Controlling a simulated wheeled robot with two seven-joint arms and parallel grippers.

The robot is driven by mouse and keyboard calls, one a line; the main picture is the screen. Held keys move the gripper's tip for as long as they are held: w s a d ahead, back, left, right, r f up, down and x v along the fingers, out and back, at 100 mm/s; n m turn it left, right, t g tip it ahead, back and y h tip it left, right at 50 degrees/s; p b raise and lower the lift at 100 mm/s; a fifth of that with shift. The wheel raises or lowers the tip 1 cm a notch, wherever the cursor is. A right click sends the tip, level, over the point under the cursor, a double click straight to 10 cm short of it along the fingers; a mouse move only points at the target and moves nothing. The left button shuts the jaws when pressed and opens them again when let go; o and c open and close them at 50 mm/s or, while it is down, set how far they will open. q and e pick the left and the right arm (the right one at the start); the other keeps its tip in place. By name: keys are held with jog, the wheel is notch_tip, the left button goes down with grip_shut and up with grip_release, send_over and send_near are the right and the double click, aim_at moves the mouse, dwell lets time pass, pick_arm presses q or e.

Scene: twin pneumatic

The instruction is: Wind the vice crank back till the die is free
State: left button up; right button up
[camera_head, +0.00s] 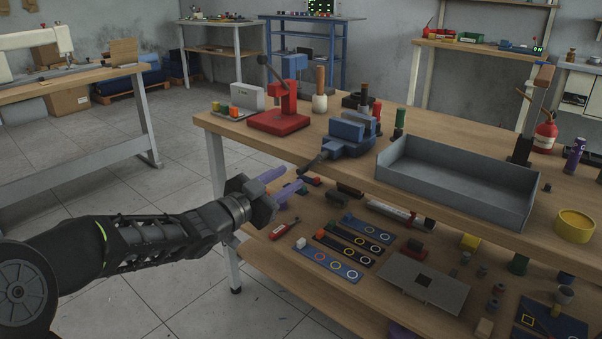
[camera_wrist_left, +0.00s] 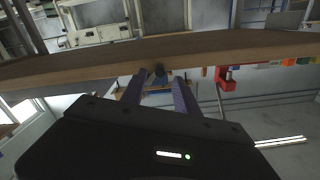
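A blue bench vice (camera_head: 347,133) stands at the front edge of the wooden workbench. Its dark crank (camera_head: 314,162) sticks out over the edge, down towards the left. My left gripper (camera_head: 293,177) is open, with purple fingers pointing at the crank's outer end. In the left wrist view a dark round end, likely the crank's (camera_wrist_left: 160,71), shows between the fingertips (camera_wrist_left: 162,78). I cannot tell whether either finger touches it. The die cannot be made out clearly between the vice jaws. My right gripper is not in view.
A red press (camera_head: 282,117) stands left of the vice, and a grey open tray (camera_head: 455,180) lies to its right. The bench's front edge (camera_head: 250,144) is close to my left gripper. A lower shelf (camera_head: 285,262) holds several small parts.

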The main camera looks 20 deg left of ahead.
aim_at(298, 172)
pick_arm(q)
jog(key=b+x, duration=0.1)
jog(key=x, duration=0.4)
jog(key=shift+w+d, duration=0.15)
jog(key=shift+w, duration=0.25)
jog(key=shift+c, duration=0.5)
grip_shut()
